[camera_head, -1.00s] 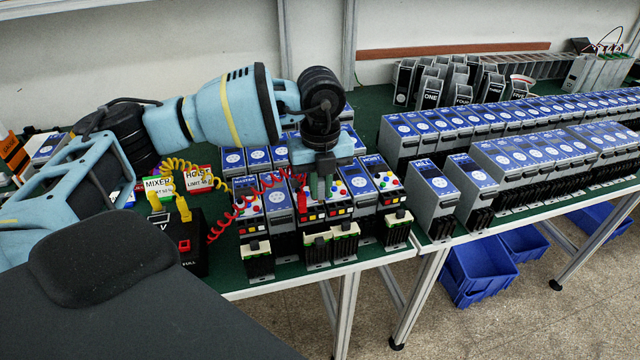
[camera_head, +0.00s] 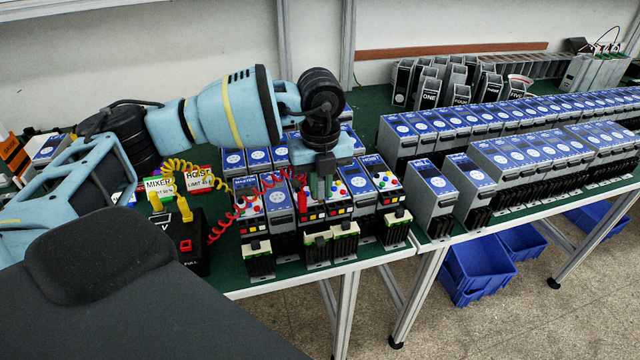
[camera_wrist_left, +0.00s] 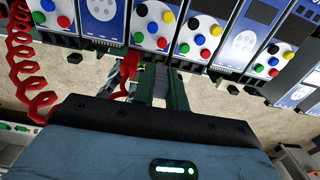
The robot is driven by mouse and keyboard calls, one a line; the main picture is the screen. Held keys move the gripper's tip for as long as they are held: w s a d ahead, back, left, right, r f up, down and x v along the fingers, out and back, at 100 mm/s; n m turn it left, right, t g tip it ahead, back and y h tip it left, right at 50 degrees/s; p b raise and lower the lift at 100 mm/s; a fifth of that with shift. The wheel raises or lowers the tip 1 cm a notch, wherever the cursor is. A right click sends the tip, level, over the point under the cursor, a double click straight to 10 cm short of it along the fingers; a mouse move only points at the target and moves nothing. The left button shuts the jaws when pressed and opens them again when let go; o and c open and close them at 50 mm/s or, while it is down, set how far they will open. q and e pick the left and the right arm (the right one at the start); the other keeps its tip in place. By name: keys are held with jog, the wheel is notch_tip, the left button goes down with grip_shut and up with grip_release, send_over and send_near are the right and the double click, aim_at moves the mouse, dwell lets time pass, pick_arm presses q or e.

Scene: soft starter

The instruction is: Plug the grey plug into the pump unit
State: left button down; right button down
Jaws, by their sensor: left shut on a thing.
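My left gripper (camera_head: 321,187) points down in front of the row of blue-topped units, its fingers close together. In the left wrist view its dark green fingers (camera_wrist_left: 157,92) are shut on a small grey ribbed piece, which I take as the grey plug (camera_wrist_left: 155,76). A red plug (camera_head: 302,200) on a coiled red cord stands just left of the fingers; it also shows in the left wrist view (camera_wrist_left: 130,65). I cannot tell which is the pump unit; the gripper hides some labels. My right gripper is not in view.
A black box (camera_head: 180,245) with yellow plugs and a yellow coiled cord stands at left, near the MIXER card (camera_head: 159,186) and HOIST card (camera_head: 199,180). Many grey units (camera_head: 435,205) fill the right bench. Blue bins (camera_head: 478,268) sit below.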

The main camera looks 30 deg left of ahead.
aim_at(321, 180)
pick_arm(q)
jog(key=shift+f, duration=1.35)
jog(key=c, duration=1.3)
grip_release()
jog(key=shift+c, duration=0.2)
notch_tip(321, 180, up, 8)
jog(key=shift+f, duration=0.1)
